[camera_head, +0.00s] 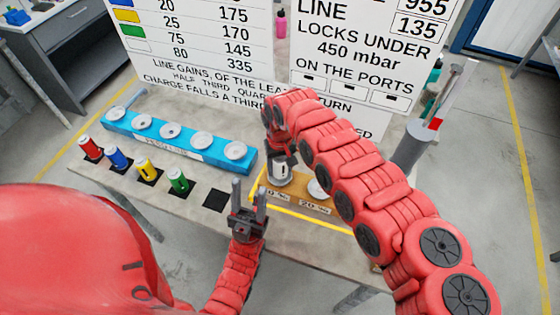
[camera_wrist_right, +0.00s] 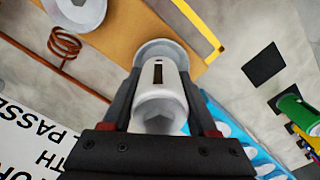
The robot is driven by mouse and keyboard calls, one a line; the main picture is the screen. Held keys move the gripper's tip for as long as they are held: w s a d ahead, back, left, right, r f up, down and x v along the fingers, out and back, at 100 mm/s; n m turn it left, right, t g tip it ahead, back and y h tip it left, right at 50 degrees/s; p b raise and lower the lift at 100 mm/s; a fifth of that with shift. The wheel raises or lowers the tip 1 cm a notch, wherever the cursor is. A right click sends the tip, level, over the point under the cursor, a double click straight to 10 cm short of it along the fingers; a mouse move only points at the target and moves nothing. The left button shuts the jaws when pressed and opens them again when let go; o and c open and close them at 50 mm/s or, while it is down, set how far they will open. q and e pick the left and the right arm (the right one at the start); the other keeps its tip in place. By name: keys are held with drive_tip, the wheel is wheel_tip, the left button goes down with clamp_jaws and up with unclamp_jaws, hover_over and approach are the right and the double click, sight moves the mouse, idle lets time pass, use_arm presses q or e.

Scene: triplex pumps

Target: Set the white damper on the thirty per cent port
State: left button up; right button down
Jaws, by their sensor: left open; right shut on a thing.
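The white damper (camera_head: 279,173) is held by my right gripper (camera_head: 282,158), whose two fingers lie on either side of it. In the right wrist view the white damper (camera_wrist_right: 158,95) shows a dark slot, and its far end lies over a pale round port (camera_wrist_right: 150,47). I cannot tell whether it is seated or just above. This port is the left one on the brown board (camera_head: 293,196); its label is partly hidden and reads "0 %". The port (camera_head: 318,188) beside it, labelled 20 %, is empty. My left gripper (camera_head: 247,215) is open and empty, in front of the board.
A blue rail (camera_head: 180,142) with several pale discs stands left. Red (camera_head: 90,148), blue (camera_head: 117,158), yellow (camera_head: 147,168) and green (camera_head: 178,180) cylinders stand before it, beside an empty black square (camera_head: 215,200). A yellow strip edges the board. Sign boards (camera_head: 205,45) rise behind.

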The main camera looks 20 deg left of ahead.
drive_tip(key=shift+s+r, duration=0.1)
drive_tip(key=shift+r, duration=0.05)
drive_tip(key=shift+s+f+b, duration=0.15)
drive_tip(key=shift+f+b, duration=0.05)
drive_tip(key=shift+b, duration=0.1)
drive_tip(key=shift+f+b, duration=0.3)
drive_tip(key=shift+f, duration=0.15)
drive_tip(key=shift+r, duration=0.1)
drive_tip(key=shift+c, duration=2.2)
unclamp_jaws()
drive_tip(key=shift+o, duration=1.3)
drive_tip(key=shift+d, duration=0.1)
